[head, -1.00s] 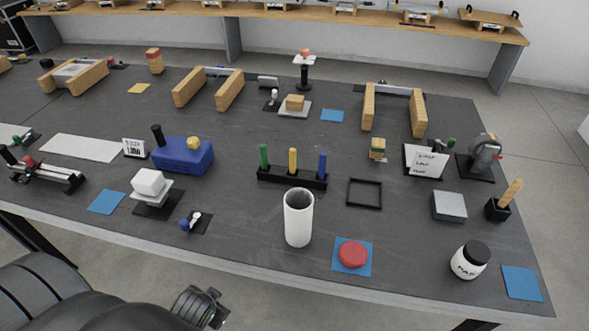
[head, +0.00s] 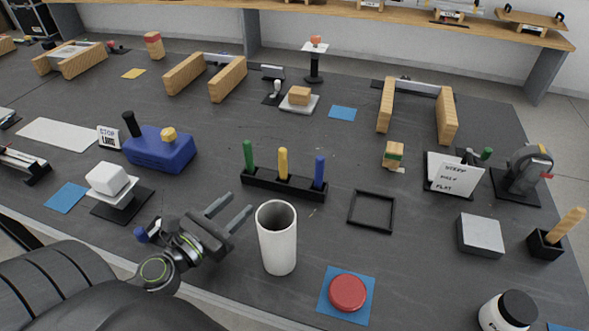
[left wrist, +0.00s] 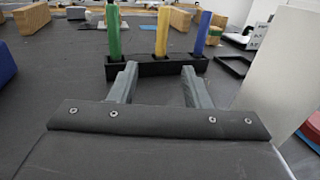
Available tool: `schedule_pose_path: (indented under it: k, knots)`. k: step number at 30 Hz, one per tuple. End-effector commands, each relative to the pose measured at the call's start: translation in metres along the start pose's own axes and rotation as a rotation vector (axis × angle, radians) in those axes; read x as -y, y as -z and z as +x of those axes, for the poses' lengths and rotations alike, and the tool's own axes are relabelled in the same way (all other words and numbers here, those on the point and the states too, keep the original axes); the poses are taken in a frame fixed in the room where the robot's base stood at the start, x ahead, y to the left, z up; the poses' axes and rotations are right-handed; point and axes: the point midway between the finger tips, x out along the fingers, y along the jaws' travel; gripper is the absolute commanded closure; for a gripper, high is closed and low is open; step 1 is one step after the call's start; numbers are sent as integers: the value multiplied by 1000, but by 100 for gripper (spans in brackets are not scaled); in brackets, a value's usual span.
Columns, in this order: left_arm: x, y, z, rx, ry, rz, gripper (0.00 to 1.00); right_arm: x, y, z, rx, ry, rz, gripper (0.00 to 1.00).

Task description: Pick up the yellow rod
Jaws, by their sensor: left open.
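The yellow rod (head: 283,163) stands upright in the middle of a black holder (head: 258,184), between a green rod (head: 249,156) and a blue rod (head: 319,170). In the left wrist view the yellow rod (left wrist: 162,31) rises beyond my fingers, roughly between them, with the holder (left wrist: 150,66) at its foot. My left gripper (head: 230,209) is open and empty, in front of the holder and left of the white cylinder. Its fingers point toward the holder and stop short of it. My right gripper is not in view.
A hollow white cylinder (head: 277,240) stands close right of my left gripper. A blue block (head: 160,149) with a black peg is to the left. A black square frame (head: 371,211) lies right of the holder. A red disc (head: 347,292) sits near the front edge.

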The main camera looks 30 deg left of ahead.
Motion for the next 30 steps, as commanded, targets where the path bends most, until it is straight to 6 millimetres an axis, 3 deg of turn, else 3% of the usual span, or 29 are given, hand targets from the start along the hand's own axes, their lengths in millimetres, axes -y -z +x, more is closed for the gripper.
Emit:
schedule_pose_path:
  k: [9,18,24,30]
  knots:
    - [1,-6,28,2,3,4,57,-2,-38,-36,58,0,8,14]
    - [2,-6,78,2,3,3,57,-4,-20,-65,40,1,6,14]
    - [1,-2,110,1,4,4,57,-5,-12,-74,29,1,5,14]
    - [1,0,123,0,3,6,57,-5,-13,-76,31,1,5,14]
